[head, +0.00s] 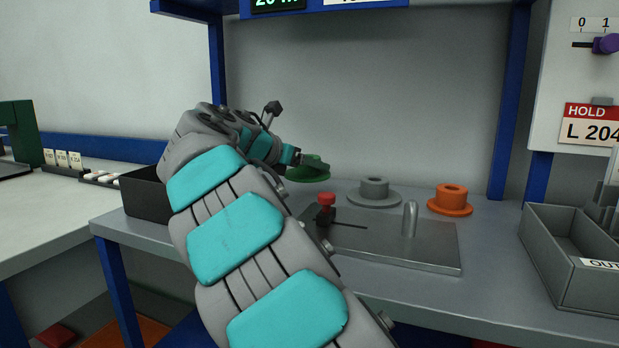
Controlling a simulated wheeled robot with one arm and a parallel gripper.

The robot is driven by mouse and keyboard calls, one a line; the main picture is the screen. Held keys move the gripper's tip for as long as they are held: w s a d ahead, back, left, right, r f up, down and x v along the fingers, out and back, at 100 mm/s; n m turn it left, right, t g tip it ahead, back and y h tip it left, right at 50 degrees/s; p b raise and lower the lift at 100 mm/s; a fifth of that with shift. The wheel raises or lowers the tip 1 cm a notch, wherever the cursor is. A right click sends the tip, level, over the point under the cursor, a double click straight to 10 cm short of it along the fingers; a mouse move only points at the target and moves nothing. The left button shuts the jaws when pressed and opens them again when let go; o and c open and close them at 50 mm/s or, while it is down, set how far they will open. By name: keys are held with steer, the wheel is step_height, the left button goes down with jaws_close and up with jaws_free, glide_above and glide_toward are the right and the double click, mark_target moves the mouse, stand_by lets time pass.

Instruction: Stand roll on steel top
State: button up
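The grey steel top (488,238) of the bench spans the middle and right of the head view. No tape roll can be made out; my arm covers part of the bench. My arm reaches forward from the bottom, over the left part of the bench. The end of my arm, with my gripper (288,155), is at the back left, small and partly hidden by my own links. Its fingers are not clear, so I cannot tell whether it holds anything. A green flanged hub (310,170) shows just right of it; I cannot tell if they touch.
A grey hub (374,190) and an orange hub (450,202) stand at the back. In front lies a steel plate (400,252) with an upright pin (410,219) and red knob (326,199). A grey tray (545,262) is right, a black bin (143,197) left.

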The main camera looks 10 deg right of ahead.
mark_target(309, 190)
steer(key=shift+w+d, duration=0.2)
steer(key=shift+w, duration=0.1)
steer(key=shift+w+d+f, duration=0.1)
steer(key=shift+w+f, duration=0.05)
steer(key=shift+f, duration=0.05)
step_height(309, 190, down, 3)
steer(key=shift+f, duration=0.15)
steer(key=o, duration=1.4)
steer(key=shift+o, duration=0.2)
steer(key=v, duration=1.2)
